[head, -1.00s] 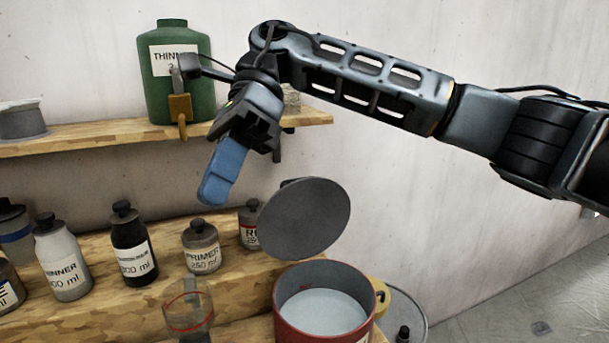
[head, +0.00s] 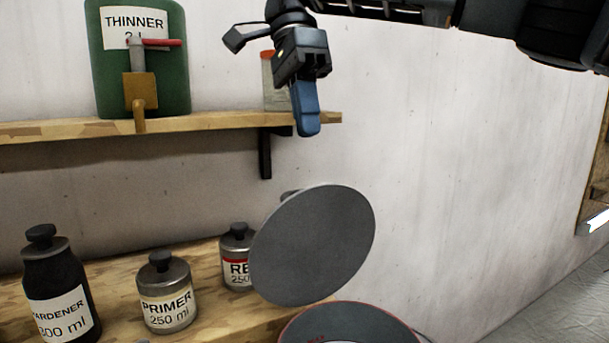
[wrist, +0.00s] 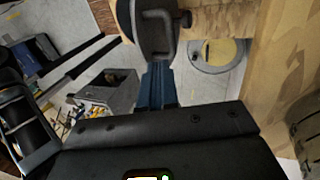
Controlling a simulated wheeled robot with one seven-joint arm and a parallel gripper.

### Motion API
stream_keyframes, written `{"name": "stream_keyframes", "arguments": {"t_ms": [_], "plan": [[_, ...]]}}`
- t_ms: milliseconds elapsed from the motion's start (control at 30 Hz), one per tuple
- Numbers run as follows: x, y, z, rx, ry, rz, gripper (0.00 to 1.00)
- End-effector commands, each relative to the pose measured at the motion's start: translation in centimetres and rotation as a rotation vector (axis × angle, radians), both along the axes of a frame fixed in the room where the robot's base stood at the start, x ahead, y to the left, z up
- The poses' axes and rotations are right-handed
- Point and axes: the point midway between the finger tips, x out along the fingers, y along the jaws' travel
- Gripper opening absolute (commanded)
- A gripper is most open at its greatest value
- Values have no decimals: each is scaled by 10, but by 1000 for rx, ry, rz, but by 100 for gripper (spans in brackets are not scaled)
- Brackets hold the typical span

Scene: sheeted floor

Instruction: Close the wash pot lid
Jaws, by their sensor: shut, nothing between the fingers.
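The wash pot (head: 345,318) shows only its rim and part of its inside at the bottom edge of the head view. Its round grey lid (head: 313,245) stands open, tilted up above the pot. A small part of a handle shows behind the lid's top edge. My gripper (head: 308,130) is shut and empty, with its blue fingers pointing down. In the head view it is above the lid and apart from it. In the wrist view my fingers (wrist: 157,72) point towards a dark rounded part with a grey bracket, which I cannot identify for sure.
The shelf (head: 210,121) holds a green thinner container (head: 140,75) with a tap and a jar behind my gripper. Below, a hardener bottle (head: 60,295), a primer bottle (head: 166,300) and a red-labelled bottle (head: 236,262) stand on the wooden bench left of the lid.

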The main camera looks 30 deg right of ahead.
Motion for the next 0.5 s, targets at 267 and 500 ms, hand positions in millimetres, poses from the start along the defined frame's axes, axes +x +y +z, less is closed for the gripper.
{"name": "stream_keyframes", "arguments": {"t_ms": [267,500], "plan": [[-14,0,-39,3,5,3,0],[-26,0,-73,3,2,2,0]]}}
